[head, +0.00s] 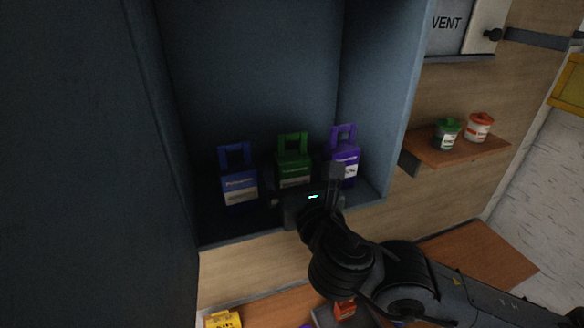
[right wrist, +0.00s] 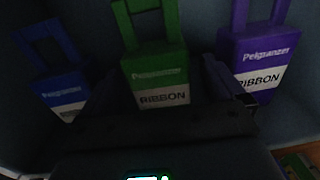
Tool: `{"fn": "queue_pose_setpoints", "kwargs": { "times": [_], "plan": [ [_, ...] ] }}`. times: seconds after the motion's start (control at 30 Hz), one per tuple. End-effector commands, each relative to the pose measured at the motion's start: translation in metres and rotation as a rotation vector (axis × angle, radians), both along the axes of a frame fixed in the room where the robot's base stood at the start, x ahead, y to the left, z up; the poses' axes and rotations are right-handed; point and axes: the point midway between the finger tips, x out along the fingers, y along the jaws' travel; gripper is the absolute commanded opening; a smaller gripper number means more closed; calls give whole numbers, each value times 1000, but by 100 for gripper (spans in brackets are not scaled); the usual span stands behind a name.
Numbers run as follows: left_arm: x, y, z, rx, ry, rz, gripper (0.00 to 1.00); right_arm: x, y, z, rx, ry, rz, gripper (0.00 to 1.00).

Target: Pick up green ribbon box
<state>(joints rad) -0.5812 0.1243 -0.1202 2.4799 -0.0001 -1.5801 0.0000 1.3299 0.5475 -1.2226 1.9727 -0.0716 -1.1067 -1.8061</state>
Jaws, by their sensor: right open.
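The green ribbon box (head: 293,170) stands upright in the blue-grey cabinet, between a blue box and a purple box. It has a loop handle on top and a label reading RIBBON in the right wrist view (right wrist: 160,75). My right gripper (head: 303,184) is open in front of the green box, its dark body hiding the lower part. One finger shows toward the purple box; the other is hard to make out in the dark. I cannot tell whether the fingers touch the box. My left gripper is not in view.
The blue box (head: 238,186) is close on the left and the purple ribbon box (head: 344,160) close on the right. The cabinet's right wall (head: 378,120) is just beyond. A wooden shelf (head: 460,149) outside holds a green-lidded and a red-lidded jar.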

Motion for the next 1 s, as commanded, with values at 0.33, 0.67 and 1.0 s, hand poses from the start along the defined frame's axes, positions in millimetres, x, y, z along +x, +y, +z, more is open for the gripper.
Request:
{"fn": "queue_pose_setpoints", "kwargs": {
  "times": [0.33,0.67,1.0],
  "plan": [
    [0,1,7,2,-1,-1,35,18,6,-1,1,0,1,96],
    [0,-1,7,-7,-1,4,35,18,5,-1,1,1,0,64],
    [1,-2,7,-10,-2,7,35,18,5,0,1,0,0,36]
  ]
}}
